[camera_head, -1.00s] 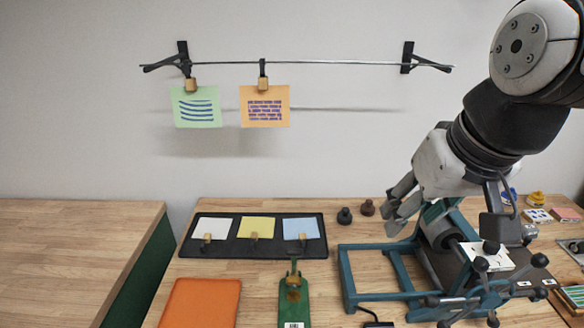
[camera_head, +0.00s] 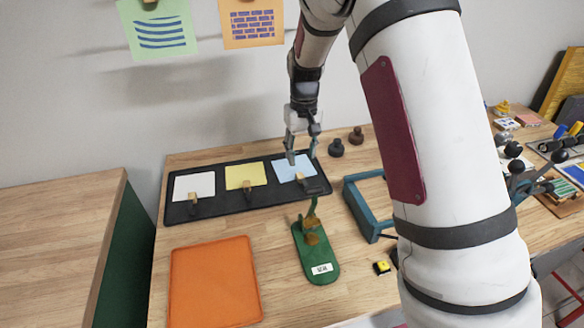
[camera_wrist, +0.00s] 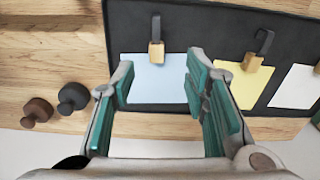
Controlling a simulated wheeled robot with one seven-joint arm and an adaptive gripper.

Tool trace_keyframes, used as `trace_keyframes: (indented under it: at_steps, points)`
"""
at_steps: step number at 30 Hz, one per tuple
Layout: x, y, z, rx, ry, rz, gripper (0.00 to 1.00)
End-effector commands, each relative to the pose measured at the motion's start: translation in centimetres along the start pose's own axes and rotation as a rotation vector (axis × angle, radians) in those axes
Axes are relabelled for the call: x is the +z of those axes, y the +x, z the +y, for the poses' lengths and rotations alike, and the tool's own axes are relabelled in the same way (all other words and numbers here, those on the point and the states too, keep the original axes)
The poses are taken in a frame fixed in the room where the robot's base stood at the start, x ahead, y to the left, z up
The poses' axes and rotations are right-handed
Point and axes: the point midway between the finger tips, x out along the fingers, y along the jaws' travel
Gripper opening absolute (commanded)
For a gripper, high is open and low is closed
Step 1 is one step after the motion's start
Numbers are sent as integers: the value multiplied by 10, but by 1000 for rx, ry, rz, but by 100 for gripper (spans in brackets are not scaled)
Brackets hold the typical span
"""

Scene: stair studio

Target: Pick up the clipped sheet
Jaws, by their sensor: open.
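The black tray (camera_head: 220,184) lies on the workbench with three clipped sheets side by side. They are a white sheet (camera_head: 190,184), a yellow sheet (camera_head: 240,174) and a pale blue sheet (camera_head: 283,171), each with a brass-coloured clip at its near edge. My gripper (camera_head: 303,158) is over the blue sheet at the tray's right end. In the wrist view, my gripper (camera_wrist: 158,75) is open, with the blue sheet (camera_wrist: 155,88) seen between its fingers and the sheet's clip (camera_wrist: 156,52) beyond the fingertips. Nothing is held. The gap between fingers and sheet is hard to judge.
A green sheet (camera_head: 158,30) and an orange sheet (camera_head: 252,24) hang on the wall. Two dark knobs (camera_head: 336,148) (camera_head: 356,136) stand right of the tray. A green stapler-like tool (camera_head: 314,255), an orange mat (camera_head: 213,282) and a teal frame (camera_head: 362,210) are nearer.

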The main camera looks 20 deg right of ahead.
Motion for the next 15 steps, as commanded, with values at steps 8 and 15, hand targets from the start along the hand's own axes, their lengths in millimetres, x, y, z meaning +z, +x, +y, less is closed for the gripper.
trace_keyframes:
  at_steps: [8,15]
  points:
    - [-6,33,2,8,-6,-18,42]
    - [-5,58,3,8,-5,-19,42]
